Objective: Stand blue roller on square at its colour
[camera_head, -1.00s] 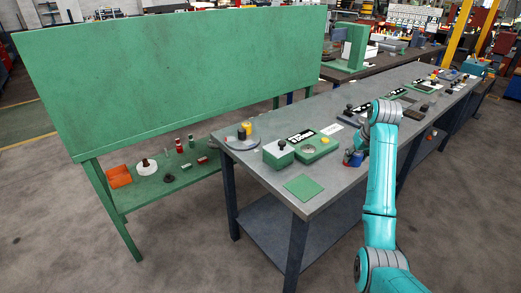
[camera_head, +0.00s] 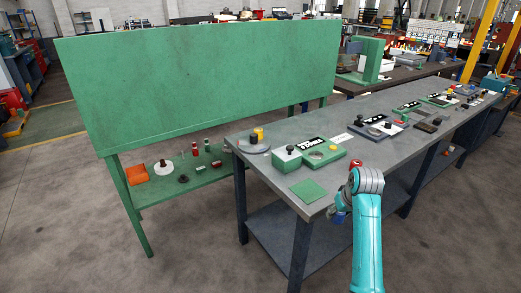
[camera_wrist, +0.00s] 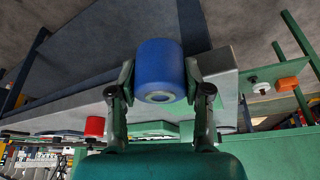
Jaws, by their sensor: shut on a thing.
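The blue roller (camera_head: 339,218) is in my gripper, close to the front edge of the table, and my arm partly covers it. In the wrist view the blue roller (camera_wrist: 161,68) sits between the two fingers of my gripper (camera_wrist: 160,80), which are shut on it from both sides. A flat green square (camera_head: 308,190) lies near the table's front left corner, left of my gripper. No blue marking can be made out on it.
A red roller (camera_head: 354,164) stands on the table behind my wrist. A green box with a black knob (camera_head: 288,158) and a green fixture (camera_head: 325,155) stand behind the square. A round plate (camera_head: 250,149) carries a yellow and a dark piece. The tabletop around the square is clear.

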